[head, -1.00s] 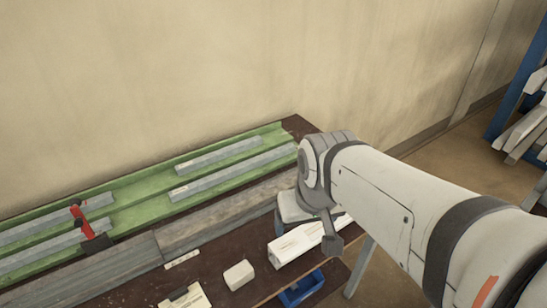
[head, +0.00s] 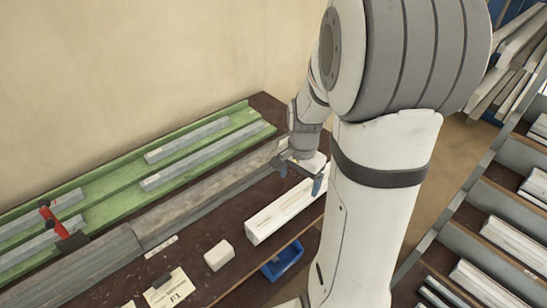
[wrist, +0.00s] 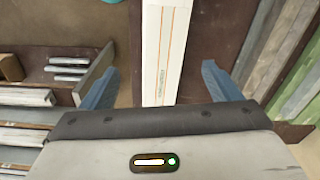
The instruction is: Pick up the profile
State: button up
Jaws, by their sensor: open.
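A long white profile (head: 285,212) lies on the dark bench near its front edge. In the head view my gripper (head: 303,172) is at the far right end of the profile. It is open and empty. My arm covers part of the bench's right end in the head view. I cannot tell the height of the fingers over the profile.
Grey bars (head: 200,155) lie in a green channel (head: 110,195) behind a grey rail (head: 200,205). A red clamp (head: 55,222) stands at left. A cream block (head: 219,255), a card (head: 170,292) and a blue bin (head: 283,262) are nearby. Shelves of profiles (head: 500,235) stand right.

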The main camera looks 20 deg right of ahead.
aim_at(299, 195)
jog(key=shift+w+d+f+m, duration=0.2)
jog(key=shift+d+f+m, duration=0.3)
jog(key=shift+f, duration=0.1)
jog(key=shift+w+d+f+m, duration=0.15)
jog(key=shift+d+f+m, duration=0.3)
jog(key=shift+f, duration=0.1)
jog(key=shift+d+f, duration=0.1)
jog(key=shift+f, duration=0.2)
jog(key=shift+w+a+f+p, duration=0.1)
jog(key=shift+f+p, duration=0.15)
jog(key=shift+f, duration=1)
jog(key=shift+w+a+f+p, duration=0.15)
jog(key=shift+f+p, duration=0.1)
jog(key=shift+f, duration=1)
jog(key=shift+w+a+f+p, duration=0.1)
jog(key=shift+f+p, duration=0.15)
jog(key=shift+f, duration=1)
jog(key=shift+c, duration=0.3)
jog(key=c, duration=1.4)
jog(key=shift+r, duration=0.15)
